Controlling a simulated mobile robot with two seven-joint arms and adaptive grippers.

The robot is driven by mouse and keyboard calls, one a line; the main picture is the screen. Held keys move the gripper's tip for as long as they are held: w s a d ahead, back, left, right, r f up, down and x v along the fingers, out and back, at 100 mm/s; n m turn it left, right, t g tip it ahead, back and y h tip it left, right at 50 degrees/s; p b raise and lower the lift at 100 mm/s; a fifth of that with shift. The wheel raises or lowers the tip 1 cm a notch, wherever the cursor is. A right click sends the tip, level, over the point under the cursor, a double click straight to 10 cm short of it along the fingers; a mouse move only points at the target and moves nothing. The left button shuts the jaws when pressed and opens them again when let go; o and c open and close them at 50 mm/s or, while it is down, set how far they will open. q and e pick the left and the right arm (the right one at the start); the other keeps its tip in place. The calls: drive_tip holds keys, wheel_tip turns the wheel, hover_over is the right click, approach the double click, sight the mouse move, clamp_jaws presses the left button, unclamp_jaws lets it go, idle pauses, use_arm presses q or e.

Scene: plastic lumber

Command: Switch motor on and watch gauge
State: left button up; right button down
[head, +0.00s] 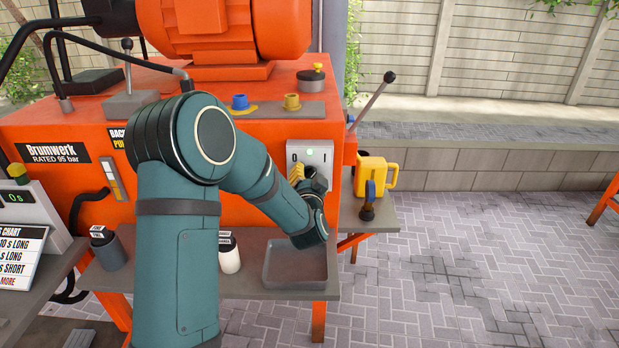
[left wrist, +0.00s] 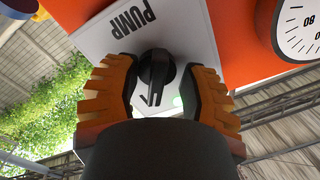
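The orange motor (head: 225,35) sits on top of the orange power unit. A pale switch plate (head: 320,152) on its front shows a small green light. In the left wrist view the plate (left wrist: 100,42) reads PUMP and carries a black rotary knob (left wrist: 156,72). My left gripper (head: 305,178) is at the plate. Its yellow-orange fingers (left wrist: 160,88) stand on either side of the knob, with gaps visible, so it looks open around it. A white gauge (left wrist: 302,25) is cut off at the wrist view's top right; I cannot see its needle. My right gripper is not in view.
A grey tray (head: 296,280) lies below the switch on the bench, beside a white canister (head: 229,255). A yellow jug (head: 378,173) stands to the right, near a lever (head: 372,100). A timer and chart stand at the left.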

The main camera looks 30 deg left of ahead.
use_arm(q)
drive_tip(key=shift+f, duration=0.1)
drive_tip(key=v, duration=1.2)
idle(0.4)
